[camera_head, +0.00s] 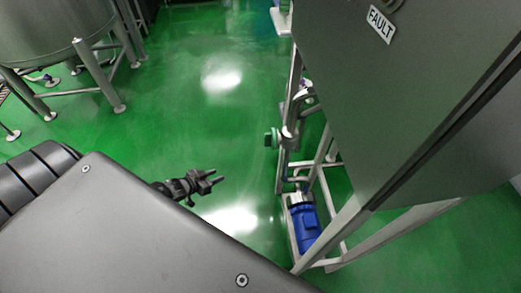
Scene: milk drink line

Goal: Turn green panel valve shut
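The green valve handle (271,138) is small and sits on the left side of the metal pipework below the grey cabinet, near the middle of the view. My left gripper (217,178) is below and to the left of the handle, apart from it. Its two dark fingers point right with a gap between them, and nothing shows between them. The rest of the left arm is mostly hidden behind my own grey body part in the foreground. My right gripper is not in view.
A grey cabinet (410,85) marked FAULT stands on a metal frame (333,222) at the right. A blue motor (304,226) sits low in that frame. A steel tank (50,30) on legs stands at the upper left. Green floor (180,115) between them is clear.

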